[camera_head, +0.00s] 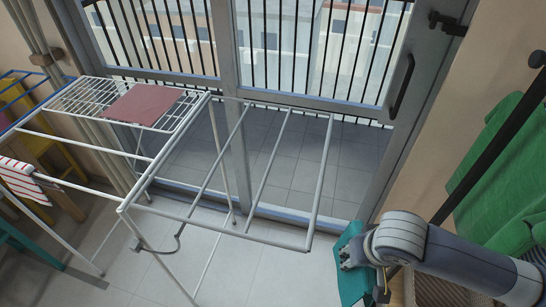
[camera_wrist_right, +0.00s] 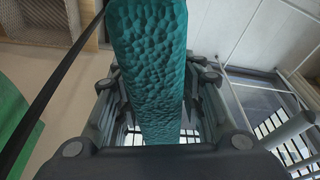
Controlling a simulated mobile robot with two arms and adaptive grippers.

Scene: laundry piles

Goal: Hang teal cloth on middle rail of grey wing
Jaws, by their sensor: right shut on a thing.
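The teal cloth (camera_head: 352,280) hangs from my right gripper (camera_head: 367,258) in the head view, at the lower right. In the right wrist view the cloth (camera_wrist_right: 150,75) runs as a dimpled strip between the fingers of the right gripper (camera_wrist_right: 158,110), which is shut on it. The grey wing (camera_head: 318,185) of the drying rack is an open frame left of the gripper, with bare inner rails (camera_head: 268,170) between its outer bars. The cloth is apart from the wing, just beyond its right front corner. My left gripper is not in view.
A dusty red cloth (camera_head: 143,104) lies on the rack's white grid at left. A red-striped cloth (camera_head: 18,180) hangs at far left. A green cloth (camera_head: 505,180) hangs by a dark pole at right. A glass door stands behind; floor below the wing is mostly clear.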

